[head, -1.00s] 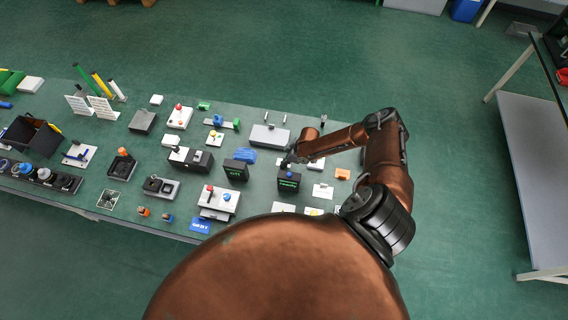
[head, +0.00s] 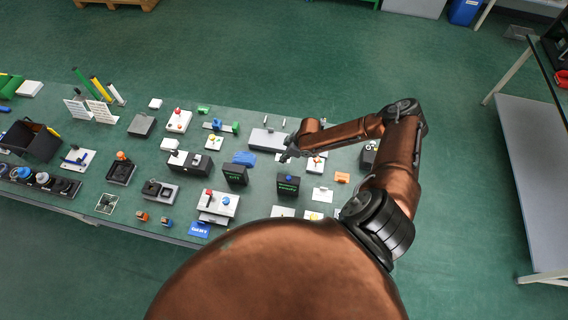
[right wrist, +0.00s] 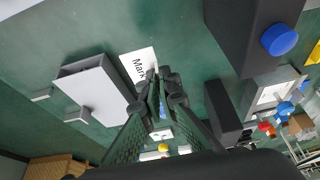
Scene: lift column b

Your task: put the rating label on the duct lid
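My right gripper (head: 287,156) is low over the bench, between a grey box and a black box with a blue button. In the right wrist view its fingertips (right wrist: 158,74) are close together, with a narrow bluish strip between them; I cannot tell whether it is gripped. A white card printed "Mark" (right wrist: 136,66), possibly the rating label, shows just past the fingertips; I cannot tell whether they touch it. The light-topped grey box (right wrist: 98,95), possibly the duct lid, is to the left; it also shows in the head view (head: 266,140). My left gripper is not in view.
A second black box (head: 235,175) and a blue item (head: 244,158) lie to the left. Two small pegs stand behind the grey box. Many fixtures crowd the bench.

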